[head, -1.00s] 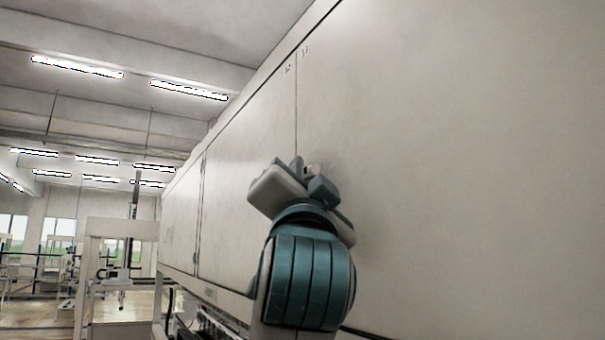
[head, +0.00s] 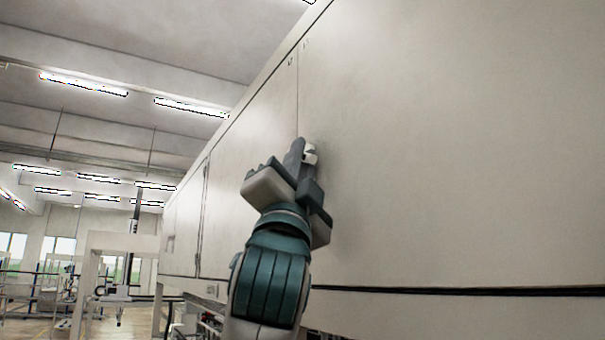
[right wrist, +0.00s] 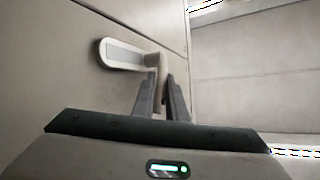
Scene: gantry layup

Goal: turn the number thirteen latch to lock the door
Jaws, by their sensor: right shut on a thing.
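The latch (right wrist: 122,54) sits on the pale door panel (head: 430,170), just right of a vertical seam. In the right wrist view its pale oval plate lies flat on the panel, and its lever bends out and down between my fingers. My right gripper (right wrist: 163,98) is shut on the latch lever, with one dark finger on each side. In the head view my right gripper (head: 303,168) is at the seam and hides most of the latch; a small white piece of it shows. Small number marks (head: 305,44) at the top of the seam are too small to read surely. My left gripper is not in view.
The long pale cabinet wall fills the right side. Another panel (head: 245,190) lies left of the seam. A dark horizontal gap (head: 450,291) runs along the door's lower edge. A white gantry frame (head: 90,270) stands far off at the left.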

